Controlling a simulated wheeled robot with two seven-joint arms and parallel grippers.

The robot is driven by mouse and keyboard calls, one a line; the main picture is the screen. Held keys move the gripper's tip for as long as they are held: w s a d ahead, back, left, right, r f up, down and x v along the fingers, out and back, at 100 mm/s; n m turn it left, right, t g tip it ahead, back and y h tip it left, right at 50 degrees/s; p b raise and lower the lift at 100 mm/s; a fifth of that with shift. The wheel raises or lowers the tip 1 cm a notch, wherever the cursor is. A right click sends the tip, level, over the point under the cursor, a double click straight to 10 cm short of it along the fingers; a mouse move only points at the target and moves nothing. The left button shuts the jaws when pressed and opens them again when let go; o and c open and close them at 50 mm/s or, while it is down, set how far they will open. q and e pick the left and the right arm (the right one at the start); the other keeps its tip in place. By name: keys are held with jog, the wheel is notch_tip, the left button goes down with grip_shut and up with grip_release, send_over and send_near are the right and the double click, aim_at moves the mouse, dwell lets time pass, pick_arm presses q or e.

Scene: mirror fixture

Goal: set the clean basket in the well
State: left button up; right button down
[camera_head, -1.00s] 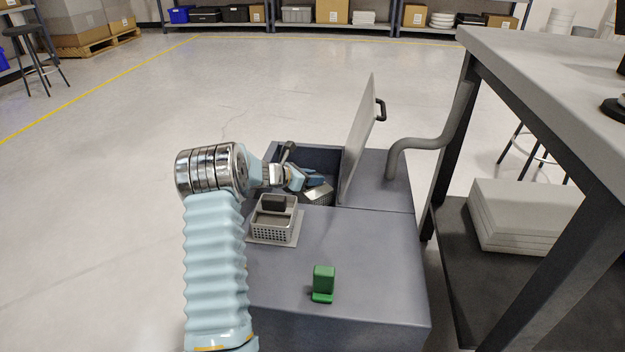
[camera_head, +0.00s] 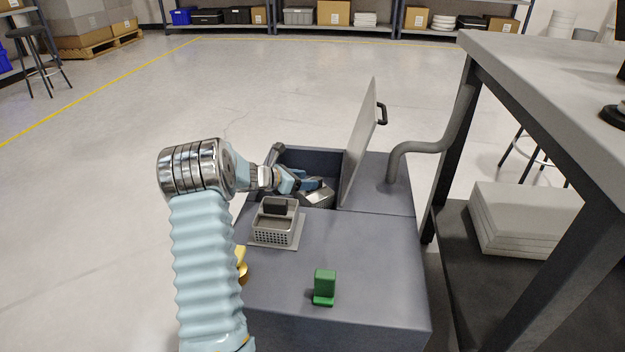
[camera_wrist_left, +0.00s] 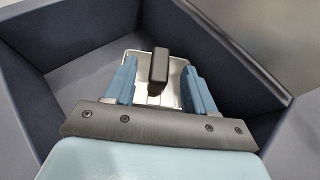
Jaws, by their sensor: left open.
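A grey perforated basket (camera_head: 268,232) with a dark handle block sits upright on a light mat (camera_head: 290,243) on the cabinet top. A second, pale metal basket (camera_head: 319,198) is inside the open well (camera_head: 311,158), partly hidden by my left gripper (camera_head: 308,185). In the left wrist view this basket (camera_wrist_left: 146,65) has a black upright handle (camera_wrist_left: 159,68) standing between the blue fingers of my open left gripper (camera_wrist_left: 163,82), with gaps on both sides. I cannot tell from looks which basket is clean. My right gripper is out of view.
The well's lid (camera_head: 359,140) stands raised on the right side, with a grey pipe (camera_head: 420,147) beyond it. A green block-shaped piece (camera_head: 324,287) stands on the cabinet top. A yellow object (camera_head: 241,264) shows partly behind my arm. A workbench (camera_head: 560,62) is at right.

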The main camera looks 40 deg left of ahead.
pick_arm(q)
jog(key=v, duration=0.8)
jog(key=shift+p, duration=0.45)
jog(key=shift+r, duration=0.1)
